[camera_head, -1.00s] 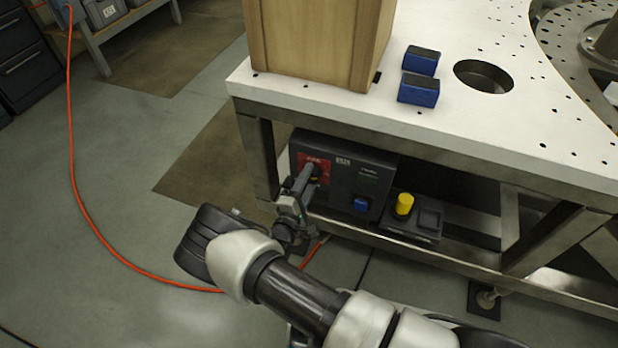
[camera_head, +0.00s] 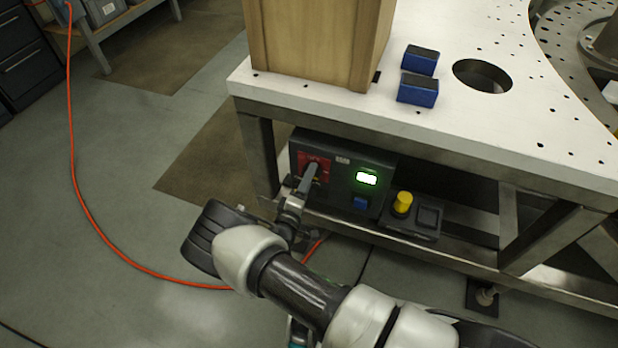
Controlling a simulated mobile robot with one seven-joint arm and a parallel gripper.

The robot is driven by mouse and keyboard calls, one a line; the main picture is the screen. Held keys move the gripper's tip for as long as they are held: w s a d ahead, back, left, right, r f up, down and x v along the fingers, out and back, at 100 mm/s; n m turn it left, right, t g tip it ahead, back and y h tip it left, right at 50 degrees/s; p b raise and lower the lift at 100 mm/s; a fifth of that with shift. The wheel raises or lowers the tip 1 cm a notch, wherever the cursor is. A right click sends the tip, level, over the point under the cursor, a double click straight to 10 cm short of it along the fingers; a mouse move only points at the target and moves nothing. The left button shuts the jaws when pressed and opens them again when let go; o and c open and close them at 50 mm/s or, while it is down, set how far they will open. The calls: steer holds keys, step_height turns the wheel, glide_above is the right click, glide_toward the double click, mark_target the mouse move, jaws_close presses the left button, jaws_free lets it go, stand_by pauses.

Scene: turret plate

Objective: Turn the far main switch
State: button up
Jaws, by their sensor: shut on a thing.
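The main switch (camera_head: 317,162) is a dark handle on a red plate at the left of a dark grey control box under the table. My gripper (camera_head: 308,181) reaches up to it from below and is shut on the switch handle. The fingers and wrist hide part of the handle, so its exact angle is hard to read. A small display (camera_head: 366,178) on the box glows bright green. A blue button (camera_head: 360,203) sits below the display.
A box with a yellow knob (camera_head: 402,202) stands right of the control box on the lower shelf. The white tabletop (camera_head: 330,105) overhangs them and carries a wooden box (camera_head: 315,45) and two blue blocks (camera_head: 418,90). An orange cable (camera_head: 100,240) crosses the floor at left.

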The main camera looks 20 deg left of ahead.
steer(key=o, duration=1.1)
steer(key=shift+c, duration=0.2)
steer(key=s+a+p, duration=0.1)
steer(key=s, duration=1.6)
steer(key=shift+s+a, duration=0.15)
steer(key=shift+s, duration=0.1)
steer(key=shift+r, duration=0.1)
